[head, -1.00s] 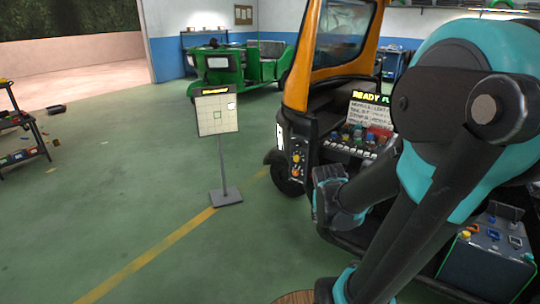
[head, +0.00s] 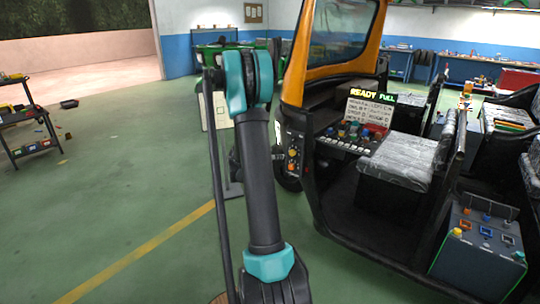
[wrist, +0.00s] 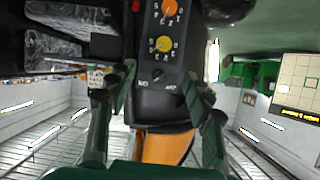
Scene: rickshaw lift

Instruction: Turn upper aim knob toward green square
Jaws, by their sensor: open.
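The front panel of the orange and black rickshaw carries two round aim knobs. In the wrist view, which is upside down, the yellow upper knob (wrist: 163,44) sits between the orange lower knob (wrist: 169,8) and a small black switch (wrist: 158,75). In the head view the upper knob (head: 293,153) is small, right of my arm. My gripper (wrist: 160,78) is open and empty, its fingers on either side of the panel, apart from the knob. The aim board (wrist: 298,84) shows the green square (wrist: 312,82) at the right edge; my arm mostly hides the board in the head view.
The rickshaw's dashboard (head: 345,143) and seat (head: 400,158) are right of the panel. A grey box with coloured switches (head: 482,240) stands at the lower right. A dark shelf (head: 28,125) is at the left.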

